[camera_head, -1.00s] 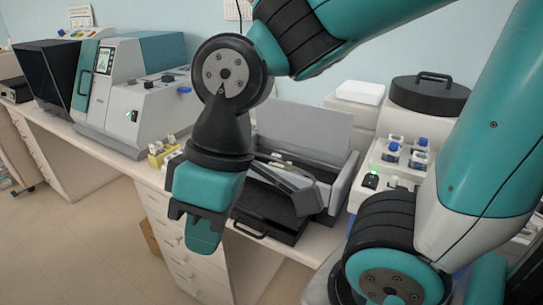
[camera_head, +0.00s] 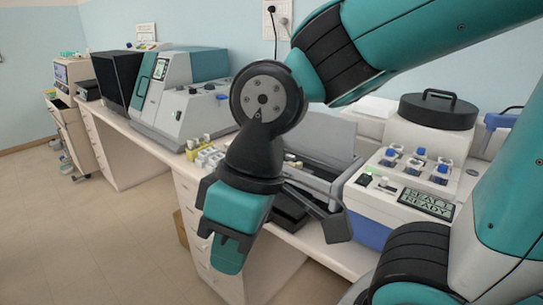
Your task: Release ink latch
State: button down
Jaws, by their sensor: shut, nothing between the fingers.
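My gripper (camera_head: 228,250) hangs in the air in front of the counter, pointing down, with its fingers shut and nothing held. Behind it stands a grey device (camera_head: 325,140) with its large lid raised. A dark grey arm-like part (camera_head: 325,212) reaches from it toward the front right. I cannot make out an ink latch.
Small yellow and white bottles (camera_head: 205,145) stand on the counter left of my wrist. A large grey and teal machine (camera_head: 185,105) is farther left. White drawers (camera_head: 187,200) are below the counter. The floor (camera_head: 100,235) at the left is clear.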

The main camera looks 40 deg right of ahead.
aim_at(298, 165)
jog(key=u, duration=0.15)
jog(key=i, duration=1.05)
jog(key=z, duration=0.6)
